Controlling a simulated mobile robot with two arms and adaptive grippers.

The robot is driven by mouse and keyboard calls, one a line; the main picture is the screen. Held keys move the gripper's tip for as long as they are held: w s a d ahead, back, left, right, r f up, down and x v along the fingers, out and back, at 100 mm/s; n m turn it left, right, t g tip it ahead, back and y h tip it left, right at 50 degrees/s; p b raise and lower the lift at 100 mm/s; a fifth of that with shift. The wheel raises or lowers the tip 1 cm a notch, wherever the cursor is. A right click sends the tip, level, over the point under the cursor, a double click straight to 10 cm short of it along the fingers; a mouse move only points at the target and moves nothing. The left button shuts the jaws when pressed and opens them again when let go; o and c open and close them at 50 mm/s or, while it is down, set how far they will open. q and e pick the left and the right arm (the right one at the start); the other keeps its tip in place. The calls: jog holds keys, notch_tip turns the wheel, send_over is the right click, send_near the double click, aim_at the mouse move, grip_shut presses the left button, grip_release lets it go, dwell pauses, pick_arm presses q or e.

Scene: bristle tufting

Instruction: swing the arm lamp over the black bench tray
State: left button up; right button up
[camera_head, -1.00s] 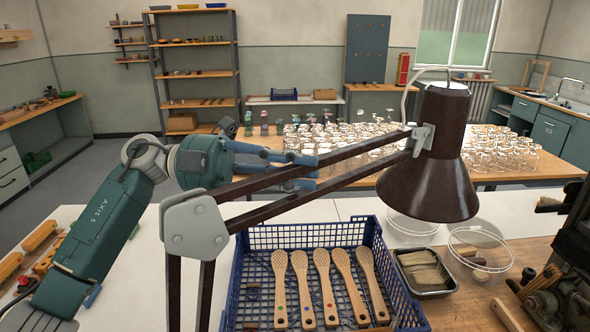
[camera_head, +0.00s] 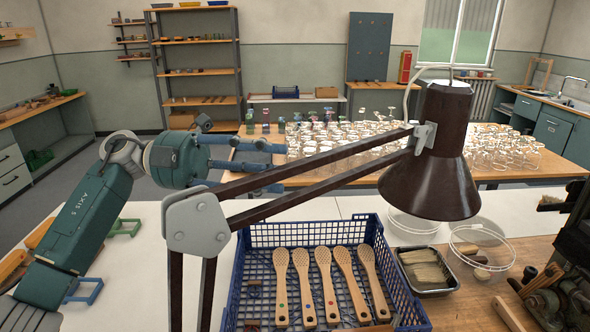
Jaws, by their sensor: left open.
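The arm lamp has a dark brown shade (camera_head: 429,165), dark twin arm bars and a grey elbow joint (camera_head: 196,224). Its shade hangs at centre right, showing just above and behind the black bench tray (camera_head: 447,291) in the picture; I cannot tell its exact height over it. The tray holds pale bristle bundles. My left gripper (camera_head: 276,167) is open and empty, left of the shade. Its blue fingers show behind the upper lamp bar, apart from the shade; whether they touch the bar is unclear. My right gripper is not in view.
A blue crate (camera_head: 238,290) with several wooden brush bodies stands below the lamp bars. Clear round tubs (camera_head: 481,246) sit beside the tray. A dark machine (camera_head: 565,265) stands at the right edge. Many glasses crowd the table (camera_head: 490,178) behind.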

pick_arm(q)
jog(key=v, duration=0.7)
